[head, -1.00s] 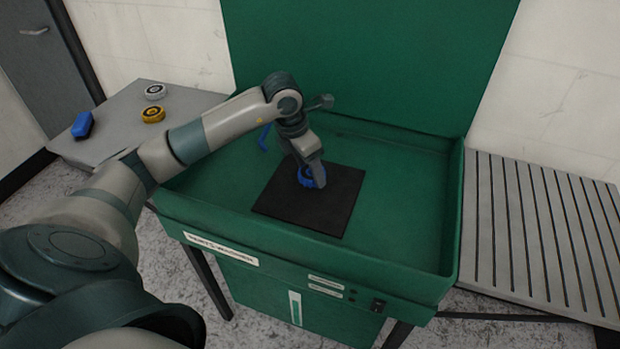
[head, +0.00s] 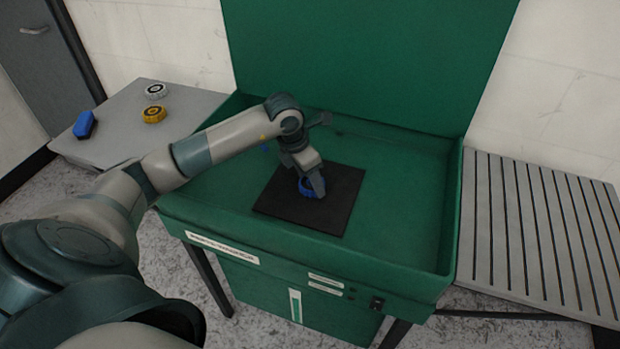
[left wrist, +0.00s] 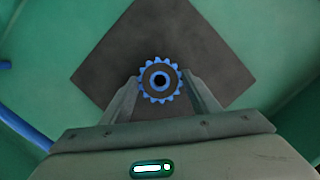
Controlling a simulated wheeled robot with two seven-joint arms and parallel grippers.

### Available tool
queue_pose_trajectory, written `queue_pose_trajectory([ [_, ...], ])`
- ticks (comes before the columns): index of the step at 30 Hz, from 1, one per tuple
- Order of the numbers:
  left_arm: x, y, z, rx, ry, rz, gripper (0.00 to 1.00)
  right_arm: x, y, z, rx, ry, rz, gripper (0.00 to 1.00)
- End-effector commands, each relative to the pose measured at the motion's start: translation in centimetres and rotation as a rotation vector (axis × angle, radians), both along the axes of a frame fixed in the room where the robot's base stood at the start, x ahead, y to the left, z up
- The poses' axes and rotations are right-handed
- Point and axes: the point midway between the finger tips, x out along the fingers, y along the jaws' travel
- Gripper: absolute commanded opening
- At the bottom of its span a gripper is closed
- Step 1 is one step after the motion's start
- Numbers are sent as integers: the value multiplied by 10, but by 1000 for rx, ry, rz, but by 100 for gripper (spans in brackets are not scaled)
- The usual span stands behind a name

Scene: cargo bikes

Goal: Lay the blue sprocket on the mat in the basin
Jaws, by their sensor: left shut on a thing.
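The blue sprocket (head: 306,187) is between the fingers of my left gripper (head: 312,186), over the black mat (head: 335,208) in the green basin (head: 410,215). In the left wrist view the sprocket (left wrist: 160,80) shows its toothed blue rim and dark hub, with a gripper finger (left wrist: 160,95) on each side of it. The left gripper is shut on it. The mat (left wrist: 205,50) shows behind and around it. I cannot tell whether the sprocket touches the mat. My right gripper is not in view.
A grey side table (head: 120,110) at the left carries a white sprocket (head: 156,91), a yellow sprocket (head: 154,114) and a blue object (head: 84,125). A slatted grey bench (head: 540,235) stands at the right. The basin floor right of the mat is clear.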

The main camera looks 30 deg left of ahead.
Motion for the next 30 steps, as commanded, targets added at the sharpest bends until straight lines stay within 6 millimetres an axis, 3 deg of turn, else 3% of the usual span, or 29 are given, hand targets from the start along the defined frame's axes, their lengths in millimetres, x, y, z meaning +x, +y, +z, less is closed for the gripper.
queue_pose_trajectory([
  [5, 1, 0, 0, 0, -2, 0, 21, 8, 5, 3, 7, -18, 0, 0],
  [6, 0, 0, -1, 0, 0, 0, 60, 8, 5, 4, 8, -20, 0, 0],
  [8, 0, 0, -1, 0, 0, 0, 74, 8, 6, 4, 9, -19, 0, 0],
  [23, 0, 0, 2, 0, 0, 0, 74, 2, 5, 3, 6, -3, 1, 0],
  [27, -3, 2, 14, 0, -2, -1, 74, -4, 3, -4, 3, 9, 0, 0],
  [30, -7, 3, 29, 1, -4, -1, 74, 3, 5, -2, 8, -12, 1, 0],
])
